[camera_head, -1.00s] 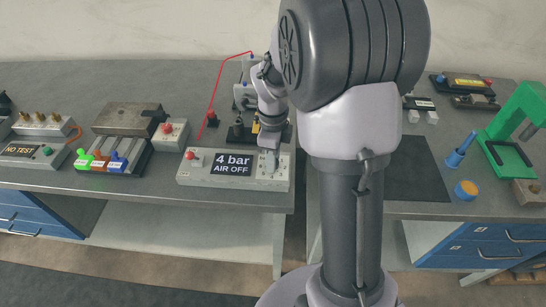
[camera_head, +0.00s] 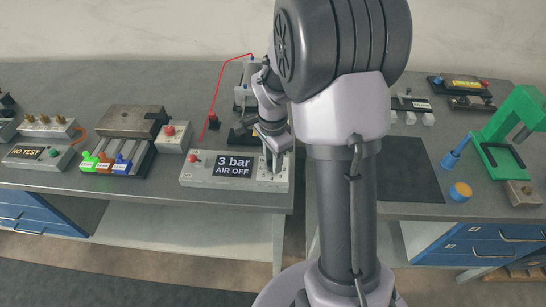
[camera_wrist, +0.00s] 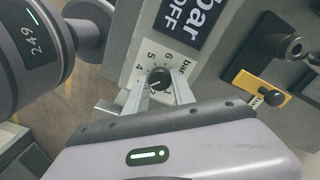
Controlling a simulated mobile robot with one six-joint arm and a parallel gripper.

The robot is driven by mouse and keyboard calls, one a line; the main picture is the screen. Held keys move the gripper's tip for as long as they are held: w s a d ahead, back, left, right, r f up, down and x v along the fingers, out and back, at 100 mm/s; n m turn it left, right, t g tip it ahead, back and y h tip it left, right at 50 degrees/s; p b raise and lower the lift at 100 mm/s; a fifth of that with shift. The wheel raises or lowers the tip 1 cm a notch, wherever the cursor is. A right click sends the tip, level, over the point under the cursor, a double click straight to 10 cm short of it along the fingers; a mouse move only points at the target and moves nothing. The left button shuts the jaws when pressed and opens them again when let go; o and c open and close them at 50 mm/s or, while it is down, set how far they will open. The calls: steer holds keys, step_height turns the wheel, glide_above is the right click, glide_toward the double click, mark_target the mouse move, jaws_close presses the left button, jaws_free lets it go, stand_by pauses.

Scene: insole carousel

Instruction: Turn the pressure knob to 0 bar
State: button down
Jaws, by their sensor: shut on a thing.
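The pressure box (camera_head: 205,181) is a pale grey panel near the front edge of the bench. Its display (camera_head: 234,165) reads "3 bar AIR OFF". The pressure knob (camera_wrist: 159,79) is a small black knob with a white pointer line on a white numbered dial, seen in the wrist view. My gripper (camera_wrist: 162,88) has its two fingers on either side of the knob and is shut on it. In the head view my gripper (camera_head: 273,165) reaches down to the right end of the box, and the knob is hidden there.
A red button (camera_head: 194,160) sits on the left of the box. A stand with a red line is behind my gripper. A yellow plate (camera_wrist: 258,89) lies beside the box.

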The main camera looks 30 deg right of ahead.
steer(key=n+p, duration=0.2)
steer(key=n, duration=0.5)
steer(key=shift+r+p, duration=0.1)
steer(key=shift+p, duration=0.25)
steer(key=n+p, duration=0.1)
steer(key=n, duration=0.3)
steer(key=n+p, duration=0.2)
steer(key=n, duration=0.2)
steer(key=n+p, duration=0.2)
steer(key=n, duration=0.3)
steer(key=shift+n, duration=0.4)
steer(key=n+p, duration=0.2)
steer(key=n, duration=0.3)
steer(key=shift+n, duration=0.4)
steer(key=c, duration=1.1)
jaws_free()
steer(key=shift+o, duration=0.2)
